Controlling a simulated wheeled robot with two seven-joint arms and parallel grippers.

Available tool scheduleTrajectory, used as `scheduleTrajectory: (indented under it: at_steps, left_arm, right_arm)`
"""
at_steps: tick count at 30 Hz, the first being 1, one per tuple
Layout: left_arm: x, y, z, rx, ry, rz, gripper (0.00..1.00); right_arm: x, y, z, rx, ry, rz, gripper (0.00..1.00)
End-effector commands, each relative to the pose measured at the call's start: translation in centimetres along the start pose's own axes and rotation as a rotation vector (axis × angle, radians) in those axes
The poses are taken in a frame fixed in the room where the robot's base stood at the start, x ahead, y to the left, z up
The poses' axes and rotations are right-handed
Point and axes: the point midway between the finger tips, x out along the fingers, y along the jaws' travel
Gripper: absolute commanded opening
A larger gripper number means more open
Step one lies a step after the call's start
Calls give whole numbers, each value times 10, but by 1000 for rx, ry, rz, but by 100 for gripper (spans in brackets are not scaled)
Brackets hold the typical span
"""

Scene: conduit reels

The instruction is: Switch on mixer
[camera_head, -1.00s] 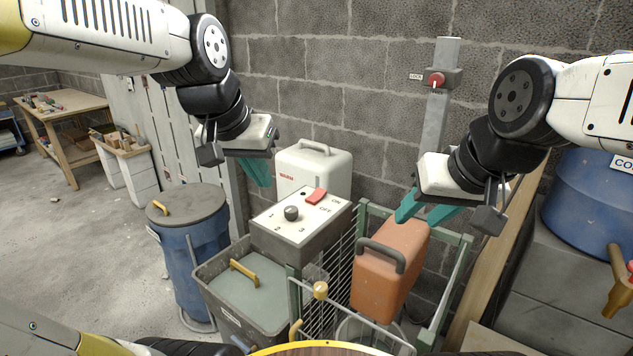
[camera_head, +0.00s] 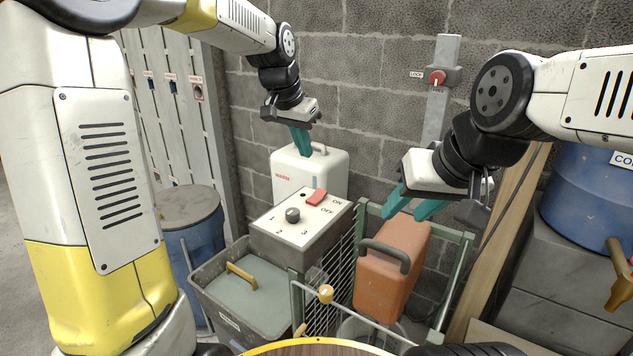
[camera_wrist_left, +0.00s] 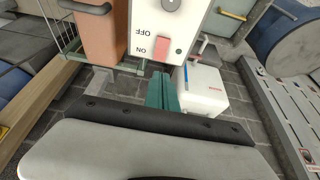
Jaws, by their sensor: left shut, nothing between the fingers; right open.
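The mixer's control box (camera_head: 271,234) has a pale top panel with a red rocker switch (camera_head: 317,196) between ON and OFF labels, and a dark dial (camera_head: 292,215) with numbers around it. The red switch also shows in the left wrist view (camera_wrist_left: 162,52), next to the ON label. My left gripper (camera_head: 302,152) has teal fingers, shut and empty, pointing down above and behind the panel, in front of the white container. In the left wrist view its fingers (camera_wrist_left: 162,88) appear just below the switch, apart from it as far as I can tell. My right gripper (camera_head: 410,212) is open and empty above the orange canister.
A white container (camera_head: 335,175) stands behind the box. The orange canister (camera_head: 385,275) stands right of it inside a green frame. A grey bin with a yellow handle (camera_head: 241,275) is at front left. A wall post carries a red LOCK knob (camera_head: 437,78).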

Motion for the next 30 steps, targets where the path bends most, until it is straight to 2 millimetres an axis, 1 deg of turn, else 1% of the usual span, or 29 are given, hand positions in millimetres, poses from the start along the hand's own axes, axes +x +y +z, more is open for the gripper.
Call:
scheduleTrajectory:
  at_steps: [6,8,10,14,21,24,27,30]
  left_arm:
    - [2,0,0,-1,0,0,0]
    - [5,0,0,-1,0,0,0]
    - [13,0,1,-1,-2,1,0]
    - [37,1,1,-2,-4,2,0]
    - [89,1,1,-2,-4,2,0]
    - [108,1,1,0,-3,2,0]
    - [122,1,1,-2,-2,1,0]
    - [132,0,1,-1,-2,0,0]
  right_arm:
    - [0,0,0,0,0,0,41]
    - [0,0,0,0,0,0,41]
    - [0,0,0,0,0,0,41]
    - [0,0,0,0,0,0,41]
    - [0,0,0,0,0,0,41]
    - [0,0,0,0,0,0,41]
    - [0,0,0,0,0,0,41]
    - [0,0,0,0,0,0,41]
